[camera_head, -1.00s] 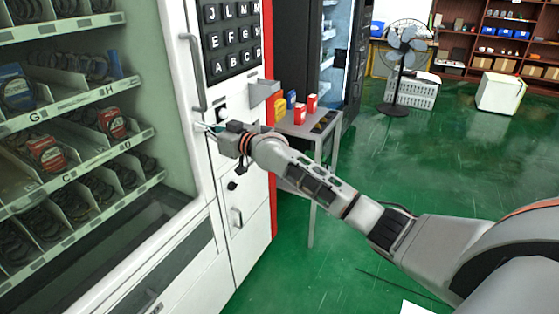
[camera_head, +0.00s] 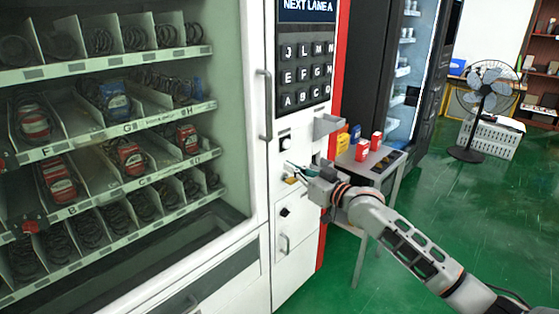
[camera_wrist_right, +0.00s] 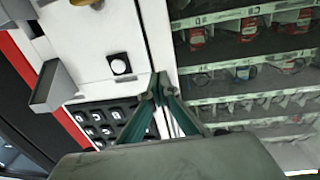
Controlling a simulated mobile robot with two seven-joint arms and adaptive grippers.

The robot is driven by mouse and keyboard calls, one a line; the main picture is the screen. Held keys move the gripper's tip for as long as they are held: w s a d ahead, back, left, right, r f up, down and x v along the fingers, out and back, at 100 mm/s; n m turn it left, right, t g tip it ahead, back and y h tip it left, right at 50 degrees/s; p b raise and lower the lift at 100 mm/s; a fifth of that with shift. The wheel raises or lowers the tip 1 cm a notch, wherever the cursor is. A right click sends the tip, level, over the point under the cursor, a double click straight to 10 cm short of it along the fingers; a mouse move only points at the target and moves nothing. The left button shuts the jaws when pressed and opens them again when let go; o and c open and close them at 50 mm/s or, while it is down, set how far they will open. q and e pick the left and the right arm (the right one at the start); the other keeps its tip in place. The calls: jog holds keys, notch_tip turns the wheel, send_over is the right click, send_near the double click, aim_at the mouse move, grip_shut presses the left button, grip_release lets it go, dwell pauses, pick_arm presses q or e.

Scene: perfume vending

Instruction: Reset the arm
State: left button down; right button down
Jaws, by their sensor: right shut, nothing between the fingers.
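My right arm comes in from the lower right in the head view. Its gripper (camera_head: 294,169) is in front of the white control panel (camera_head: 284,240) of the vending machine, below the keypad (camera_head: 306,75). In the right wrist view the gripper's green fingertips (camera_wrist_right: 160,88) meet, shut and empty, with the keypad (camera_wrist_right: 108,122) beyond them. Whether the fingertips touch the panel I cannot tell. My left gripper is not in view.
A grey tray (camera_head: 327,125) juts from the panel above my right gripper. A small table (camera_head: 367,165) with red, yellow and blue boxes stands behind my right arm. A fan (camera_head: 483,95) stands farther back. Green floor (camera_head: 490,215) is open at the right.

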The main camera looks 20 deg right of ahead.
jog(key=s+a+f+g+h, duration=0.1)
jog(key=s+a+f, duration=0.1)
jog(key=s+f, duration=0.9)
jog(key=s+a+f+g+h, duration=0.1)
jog(key=s+a+f+g, duration=0.1)
jog(key=s+f, duration=0.85)
jog(key=s+f+g+h, duration=0.2)
jog(key=s+f+h, duration=0.1)
jog(key=s+f, duration=1.3)
jog(key=s+d, duration=0.1)
jog(key=s, duration=0.2)
jog(key=shift+m, duration=0.4)
